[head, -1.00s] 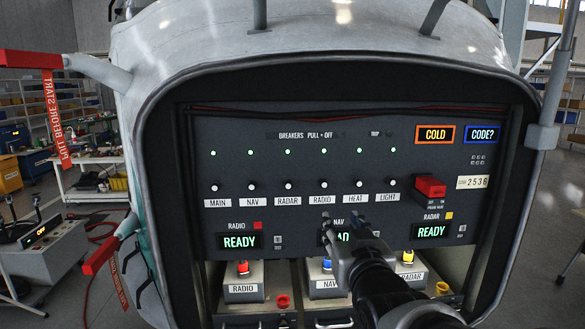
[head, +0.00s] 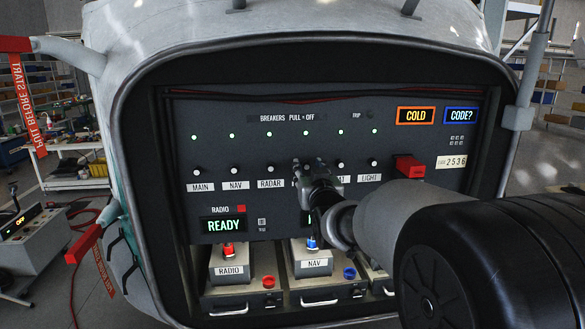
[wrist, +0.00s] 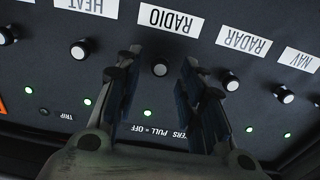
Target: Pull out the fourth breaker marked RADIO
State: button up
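The RADIO breaker (wrist: 160,68) is a black knob with a white tip, beside its RADIO label (wrist: 168,20), which appears upside down in the wrist view. A green light (wrist: 148,114) glows in line with it. My gripper (wrist: 158,72) is open, with one finger on each side of the RADIO knob and visible gaps to it. In the head view my gripper (head: 309,166) is at the breaker row and hides the RADIO knob and label. The RADAR (wrist: 230,81) and HEAT (wrist: 80,50) knobs lie just outside the fingers.
The breaker panel (head: 215,112) also has MAIN, NAV and LIGHT knobs. A red switch guard (head: 408,166) sits at the right, under the COLD display (head: 416,116). RADIO (head: 229,269) and NAV (head: 314,262) units stand below. My arm covers the lower right.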

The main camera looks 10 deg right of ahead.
jog(key=shift+w, duration=0.9)
grip_shut()
